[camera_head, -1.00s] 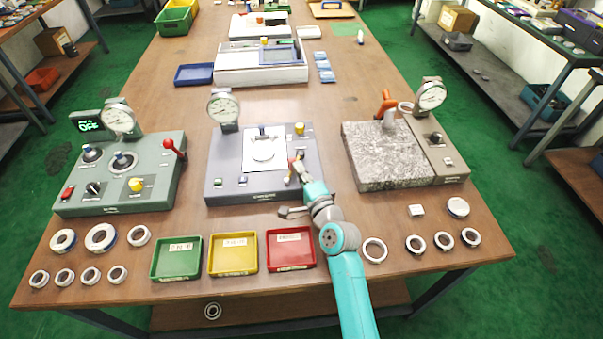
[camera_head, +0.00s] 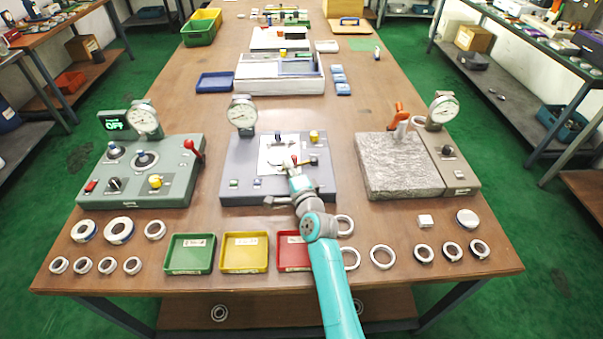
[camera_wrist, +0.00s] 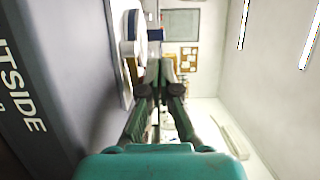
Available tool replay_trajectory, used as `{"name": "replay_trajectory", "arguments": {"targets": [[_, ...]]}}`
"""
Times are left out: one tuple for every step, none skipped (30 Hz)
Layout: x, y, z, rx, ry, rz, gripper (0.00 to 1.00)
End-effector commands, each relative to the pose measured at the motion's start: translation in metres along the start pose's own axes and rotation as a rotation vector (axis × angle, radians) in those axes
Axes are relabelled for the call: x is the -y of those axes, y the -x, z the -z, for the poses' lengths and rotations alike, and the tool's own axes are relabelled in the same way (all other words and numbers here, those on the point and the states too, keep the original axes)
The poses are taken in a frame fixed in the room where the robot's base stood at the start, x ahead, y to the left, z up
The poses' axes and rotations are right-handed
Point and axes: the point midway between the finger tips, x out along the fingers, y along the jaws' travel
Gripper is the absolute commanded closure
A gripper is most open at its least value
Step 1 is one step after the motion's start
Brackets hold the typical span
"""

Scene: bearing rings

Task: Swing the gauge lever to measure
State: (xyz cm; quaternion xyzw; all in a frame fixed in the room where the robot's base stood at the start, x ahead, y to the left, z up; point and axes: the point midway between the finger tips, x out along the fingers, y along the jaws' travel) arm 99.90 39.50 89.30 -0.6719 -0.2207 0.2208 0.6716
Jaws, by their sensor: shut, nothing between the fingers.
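The middle gauge, a dark grey box (camera_head: 236,192) with a round dial (camera_head: 242,112) on a post, stands on the bench. A white plate (camera_head: 268,148) lies on its top, and a white ring there is partly hidden by my gripper. A small red knob (camera_head: 295,159) shows at my fingertips, apparently the lever's end; the rest of the lever is hard to make out. My gripper (camera_head: 294,170) is shut and empty over the front right of this box. In the wrist view my closed fingers (camera_wrist: 156,75) point past the box side (camera_wrist: 60,70) lettered "TSIDE". I cannot tell whether they touch the lever.
A green-grey gauge (camera_head: 180,182) with a red lever (camera_head: 194,149) stands left. A granite plate (camera_head: 400,170) with an orange handle (camera_head: 398,115) stands right. Green (camera_head: 190,254), yellow (camera_head: 245,253) and red (camera_head: 289,252) trays line the front, with several rings on both sides.

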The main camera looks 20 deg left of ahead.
Motion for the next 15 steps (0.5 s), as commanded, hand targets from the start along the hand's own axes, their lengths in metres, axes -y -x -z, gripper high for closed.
{"name": "replay_trajectory", "arguments": {"targets": [[0.001,-0.006,-0.004,0.005,-0.002,0.0,1.0],[0.0,-0.008,-0.005,0.007,-0.001,0.0,1.0],[0.0,-0.011,-0.007,0.01,0.0,0.0,1.0],[0.0,-0.013,-0.008,0.011,0.0,0.0,1.0],[0.0,-0.015,-0.008,0.012,-0.001,0.0,1.0],[0.001,-0.016,-0.009,0.013,-0.001,0.001,1.0],[0.001,-0.017,-0.01,0.014,-0.001,0.001,1.0],[0.001,-0.018,-0.01,0.014,-0.001,0.001,1.0],[0.0,-0.018,-0.01,0.014,0.0,0.001,1.0],[0.0,-0.019,-0.01,0.015,0.0,0.001,1.0],[0.0,-0.019,-0.01,0.015,0.0,0.0,1.0],[0.0,-0.019,-0.01,0.015,0.0,0.0,1.0],[0.0,-0.019,-0.01,0.015,0.0,0.0,1.0],[0.0,-0.019,-0.01,0.015,0.0,0.0,1.0],[0.0,-0.019,-0.01,0.015,0.0,0.0,1.0]]}}
